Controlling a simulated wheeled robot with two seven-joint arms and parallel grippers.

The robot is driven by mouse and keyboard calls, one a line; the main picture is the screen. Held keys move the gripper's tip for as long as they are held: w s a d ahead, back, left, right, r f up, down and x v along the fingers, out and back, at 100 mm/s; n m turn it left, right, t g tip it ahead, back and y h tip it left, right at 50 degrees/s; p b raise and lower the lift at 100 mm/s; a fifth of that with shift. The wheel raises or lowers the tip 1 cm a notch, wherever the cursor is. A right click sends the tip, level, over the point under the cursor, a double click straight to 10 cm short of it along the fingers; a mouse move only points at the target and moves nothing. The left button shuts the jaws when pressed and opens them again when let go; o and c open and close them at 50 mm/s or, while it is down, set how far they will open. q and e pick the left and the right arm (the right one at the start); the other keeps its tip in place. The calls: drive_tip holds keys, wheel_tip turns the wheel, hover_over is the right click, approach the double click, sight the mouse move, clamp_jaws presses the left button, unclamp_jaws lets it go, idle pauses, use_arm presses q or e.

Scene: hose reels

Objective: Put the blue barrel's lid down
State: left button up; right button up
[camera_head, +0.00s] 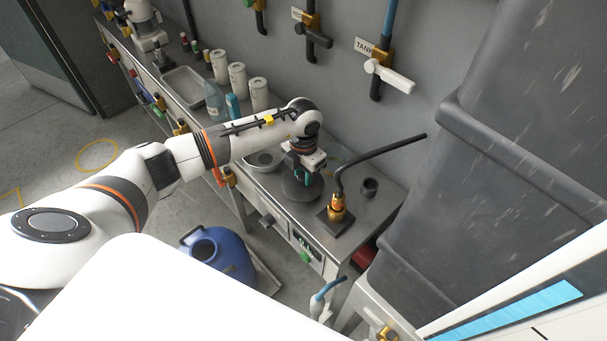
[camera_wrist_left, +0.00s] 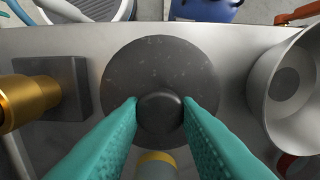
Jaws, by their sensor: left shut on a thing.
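The blue barrel (camera_head: 232,256) stands on the floor in front of the bench, its round top opening uncovered. A strip of it shows at the top of the left wrist view (camera_wrist_left: 205,9). The lid (camera_head: 299,190) is a dark grey disc with a round black knob. It is level, at or just above the steel bench top; I cannot tell whether it touches. My left gripper (camera_wrist_left: 160,112) points down, its teal fingers shut on the knob of the lid (camera_wrist_left: 160,60). The right gripper is not in view.
A brass fitting with a bent black pipe (camera_head: 337,208) stands right of the lid. A metal bowl (camera_head: 262,160) sits close on its left, partly behind my arm. A small dark cup (camera_head: 370,187) is further right. The bench's front edge is near.

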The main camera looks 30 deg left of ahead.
sight(303, 176)
use_arm(q)
drive_tip(key=shift+f, duration=0.85)
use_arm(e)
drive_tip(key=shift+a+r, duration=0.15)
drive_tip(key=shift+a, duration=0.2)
use_arm(q)
drive_tip(key=shift+f, duration=0.1)
drive_tip(key=o, duration=1)
drive_tip(key=shift+c, duration=0.2)
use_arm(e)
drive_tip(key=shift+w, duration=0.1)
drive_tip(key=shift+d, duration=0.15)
use_arm(q)
drive_tip(key=shift+r, duration=0.3)
wheel_tip(303, 176, up, 12)
drive_tip(key=b, duration=0.1)
drive_tip(key=shift+f, duration=0.15)
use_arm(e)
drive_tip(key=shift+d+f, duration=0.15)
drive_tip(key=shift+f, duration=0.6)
